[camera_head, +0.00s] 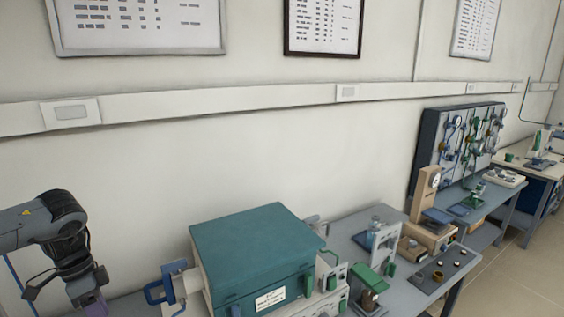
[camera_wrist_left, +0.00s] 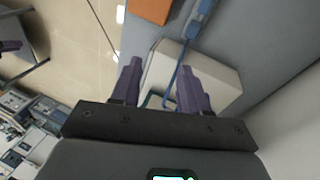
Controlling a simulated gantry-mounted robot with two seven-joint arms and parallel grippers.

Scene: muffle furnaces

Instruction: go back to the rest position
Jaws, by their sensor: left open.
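My left gripper (camera_head: 88,302) hangs at the lower left of the head view, left of the furnace and apart from it, with its tips cut off by the frame edge. In the left wrist view its two purple fingers (camera_wrist_left: 160,88) are spread, with nothing seen held between them. A pale box with a blue rod (camera_wrist_left: 178,70) lies beyond the fingers; I cannot tell whether they touch.
A teal-topped muffle furnace (camera_head: 255,250) stands on the bench, with a blue handle (camera_head: 158,290) at its left side. Several instruments, including a beige balance-like device (camera_head: 425,225), stand to the right. An orange block (camera_wrist_left: 150,10) shows in the wrist view.

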